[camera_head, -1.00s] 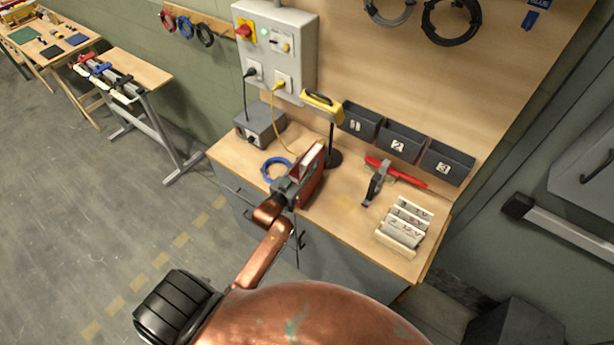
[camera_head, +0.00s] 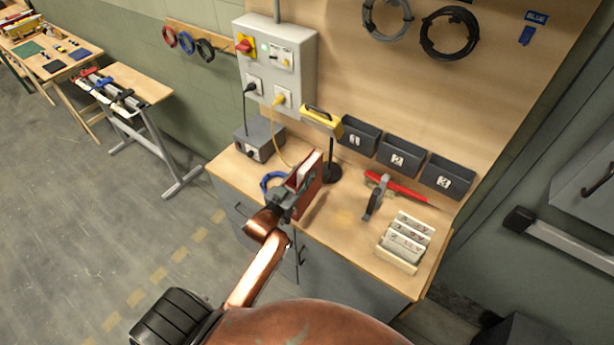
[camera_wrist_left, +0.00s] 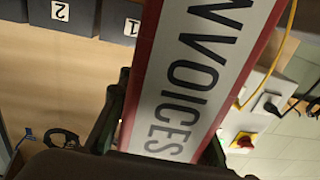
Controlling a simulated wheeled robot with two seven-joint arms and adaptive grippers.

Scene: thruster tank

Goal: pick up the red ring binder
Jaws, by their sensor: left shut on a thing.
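The red ring binder (camera_head: 310,192) is upright near the bench's front edge, with white paper showing at its top. My left gripper (camera_head: 288,200) is shut on it from the front left. In the left wrist view the binder's white spine label (camera_wrist_left: 195,75), lettered "INVOICES" with the first letter cut off, fills the middle between the dark fingers. Whether its bottom edge touches the bench I cannot tell. My right gripper is not in view.
A blue cable coil (camera_head: 272,182) lies left of the binder, partly covered. A black lamp stand (camera_head: 331,172) is behind it. Numbered bins (camera_head: 400,157) line the back.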

